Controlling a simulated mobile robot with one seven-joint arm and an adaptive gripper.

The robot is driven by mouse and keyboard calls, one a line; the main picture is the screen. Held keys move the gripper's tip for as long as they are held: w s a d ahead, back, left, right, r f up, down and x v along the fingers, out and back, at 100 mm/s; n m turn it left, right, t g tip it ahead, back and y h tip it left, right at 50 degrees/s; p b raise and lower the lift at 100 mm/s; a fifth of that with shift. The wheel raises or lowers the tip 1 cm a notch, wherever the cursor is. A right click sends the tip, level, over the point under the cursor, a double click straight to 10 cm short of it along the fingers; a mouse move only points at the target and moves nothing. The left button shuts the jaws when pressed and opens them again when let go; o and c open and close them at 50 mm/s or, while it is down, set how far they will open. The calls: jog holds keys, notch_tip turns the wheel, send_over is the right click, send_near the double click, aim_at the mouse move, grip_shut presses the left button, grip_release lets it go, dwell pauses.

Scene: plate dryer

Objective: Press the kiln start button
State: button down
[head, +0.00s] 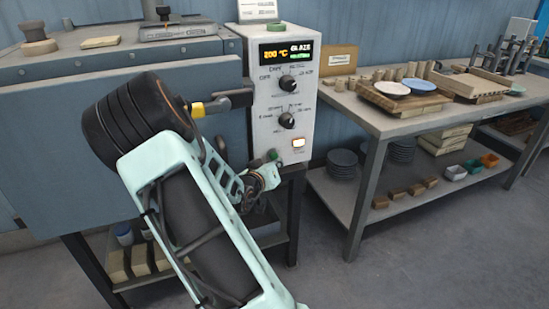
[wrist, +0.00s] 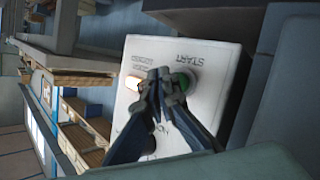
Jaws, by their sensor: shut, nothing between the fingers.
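The green start button (wrist: 183,81) sits on the white kiln control panel (wrist: 215,60), beside the upside-down word START in the wrist view. It also shows in the head view as a small green spot (head: 272,154) low on the panel (head: 262,110). My gripper (wrist: 166,74) is shut and empty. In the wrist view its fingertips are in front of the panel and overlap the button's left edge. I cannot tell whether they touch it. In the head view my gripper (head: 271,167) is just below the button, partly hidden by my arm.
A lit switch (head: 298,142) is right of the button, with two black knobs (head: 288,83) and a display reading 200 °C GLAZE (head: 286,53) above. The blue-grey kiln (head: 60,130) is at left. A workbench (head: 380,123) with pottery stands at right. Floor (head: 420,260) in front is clear.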

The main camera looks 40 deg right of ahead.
jog(key=shift+s+a, duration=0.2)
jog(key=shift+s, duration=0.6)
jog(key=shift+s+a, duration=0.2)
jog(key=shift+s, duration=0.6)
jog(key=shift+s+a, duration=0.2)
jog(key=shift+s, duration=0.6)
